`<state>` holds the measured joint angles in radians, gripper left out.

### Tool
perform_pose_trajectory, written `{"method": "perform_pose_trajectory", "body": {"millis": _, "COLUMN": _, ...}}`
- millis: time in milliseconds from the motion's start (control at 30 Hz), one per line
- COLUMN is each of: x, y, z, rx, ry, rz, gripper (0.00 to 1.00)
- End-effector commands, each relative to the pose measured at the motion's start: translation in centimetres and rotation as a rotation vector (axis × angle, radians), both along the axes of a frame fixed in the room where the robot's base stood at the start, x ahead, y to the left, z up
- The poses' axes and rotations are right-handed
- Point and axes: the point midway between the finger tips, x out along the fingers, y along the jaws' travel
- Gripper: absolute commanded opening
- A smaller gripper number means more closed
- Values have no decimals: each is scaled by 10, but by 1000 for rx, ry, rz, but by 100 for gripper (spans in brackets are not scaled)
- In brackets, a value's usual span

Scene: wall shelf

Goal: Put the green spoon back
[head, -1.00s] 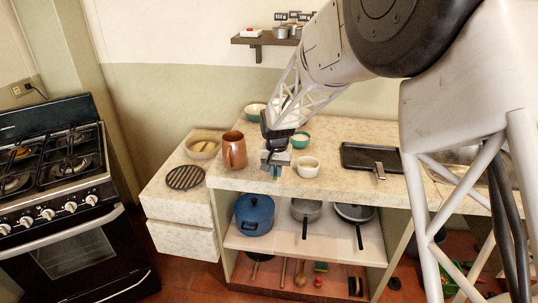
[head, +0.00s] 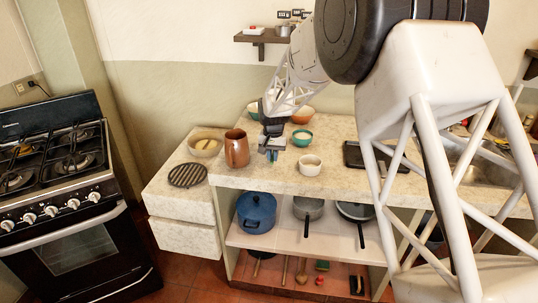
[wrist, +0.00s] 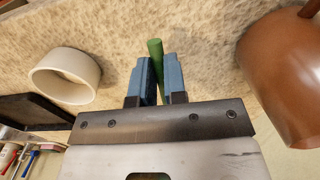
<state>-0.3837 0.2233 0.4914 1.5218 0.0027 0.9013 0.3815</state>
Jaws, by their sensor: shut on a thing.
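My gripper (head: 271,153) is above the stone counter, between the brown jug and the small white cup. In the wrist view its two blue fingers (wrist: 157,80) are shut on the green spoon (wrist: 156,60). Only a green, rod-like part of the spoon shows between and beyond the fingers; the rest is hidden. In the head view the spoon is too small to make out clearly.
The brown jug (head: 237,148) stands left of my gripper, and the white cup (head: 309,165) stands right. A teal bowl (head: 301,138) is behind. A dark tray (head: 366,156) lies further right. Pots, including a blue one (head: 256,212), stand on the shelf below.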

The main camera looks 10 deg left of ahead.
Motion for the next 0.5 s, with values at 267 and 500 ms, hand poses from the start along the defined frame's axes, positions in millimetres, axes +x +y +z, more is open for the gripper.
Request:
{"method": "perform_pose_trajectory", "body": {"millis": 267, "x": 35, "y": 14, "z": -4, "rx": 0, "ry": 1, "rz": 0, "gripper": 0}}
{"method": "perform_pose_trajectory", "body": {"millis": 500, "x": 58, "y": 23, "z": -6, "rx": 0, "ry": 0, "rz": 0, "gripper": 0}}
